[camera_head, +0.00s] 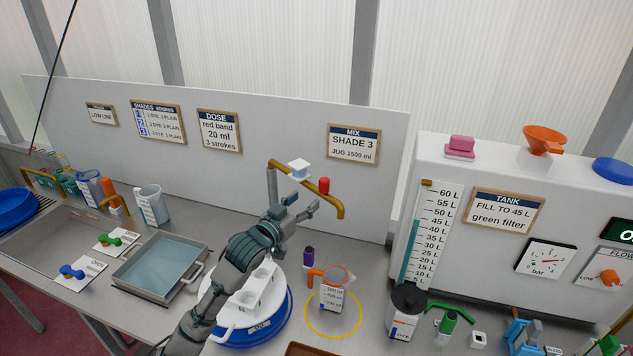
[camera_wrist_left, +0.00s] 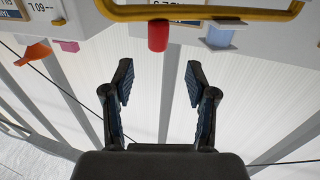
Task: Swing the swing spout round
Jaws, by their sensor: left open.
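The swing spout (camera_head: 335,204) is a brass-yellow pipe running right from a grey post at the back panel, with its end bent down. A red knob (camera_head: 323,185) stands on it, and a pale block (camera_head: 299,168) is near its left part. In the left wrist view the spout (camera_wrist_left: 200,12) crosses the top, with the red knob (camera_wrist_left: 158,36) centred between the finger lines but beyond the tips. My left gripper (camera_head: 304,203) is open and empty, just in front of the spout, partly covering it; its parted fingers also show in the wrist view (camera_wrist_left: 160,85). My right gripper is not seen.
A jug with an orange handle (camera_head: 333,293) stands within a yellow ring (camera_head: 308,318) below. A white dispenser on a blue base (camera_head: 285,323) is under my left arm. A tray (camera_head: 135,288) lies left; the tank (camera_head: 460,245) stands right.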

